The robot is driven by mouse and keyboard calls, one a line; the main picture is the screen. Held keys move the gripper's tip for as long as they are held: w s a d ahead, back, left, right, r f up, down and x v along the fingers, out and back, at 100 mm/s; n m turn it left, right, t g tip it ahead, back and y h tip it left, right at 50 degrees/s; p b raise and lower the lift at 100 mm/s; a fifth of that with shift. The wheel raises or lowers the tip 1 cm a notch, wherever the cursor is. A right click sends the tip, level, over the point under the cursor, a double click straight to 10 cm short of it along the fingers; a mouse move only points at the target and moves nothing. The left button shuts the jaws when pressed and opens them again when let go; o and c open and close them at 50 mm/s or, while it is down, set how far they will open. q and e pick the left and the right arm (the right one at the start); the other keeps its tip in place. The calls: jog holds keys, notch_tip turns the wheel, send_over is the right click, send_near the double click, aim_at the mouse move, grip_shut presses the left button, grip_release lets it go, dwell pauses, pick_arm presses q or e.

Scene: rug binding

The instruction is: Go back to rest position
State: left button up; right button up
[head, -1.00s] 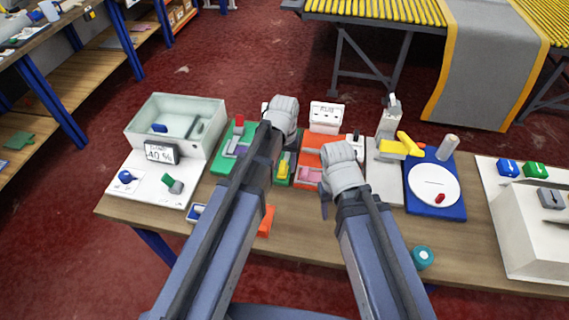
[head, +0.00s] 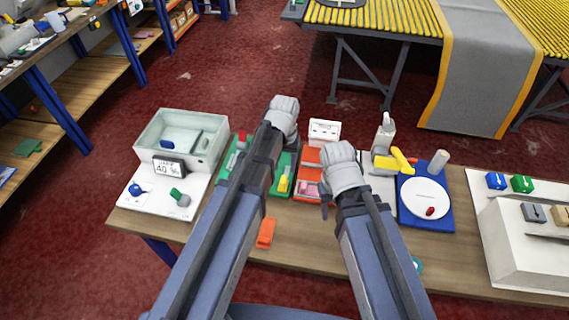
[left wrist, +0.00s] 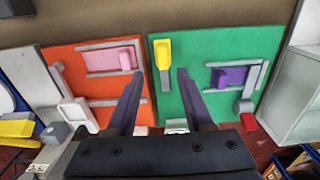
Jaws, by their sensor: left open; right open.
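My left gripper (head: 284,110) reaches out over the back of the bench, above the green board (head: 243,187). In the left wrist view its two fingers (left wrist: 160,95) are apart with nothing between them, over the seam between the orange board (left wrist: 80,60) and the green board. My right gripper (head: 338,168) hangs over the right part of the orange board, its fingertips mostly hidden by its own wrist. It is open, and I see nothing held.
A pale tray (head: 212,152) and a display reading 40 % (head: 169,167) stand at left. A blue board (head: 440,205) with a white disc is at right, with a white box (head: 520,245) beyond. An orange piece (head: 266,233) lies on the bench front. A roller conveyor (head: 385,20) stands behind.

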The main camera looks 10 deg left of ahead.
pick_arm(q)
jog(key=s+d+m+y, duration=0.1)
jog(key=s+d+m, duration=0.2)
jog(key=s, duration=1.1)
jog(key=shift+d, duration=0.5)
dwell(1.3)
jog(key=shift+a, duration=0.1)
pick_arm(e)
jog(key=shift+a, duration=0.1)
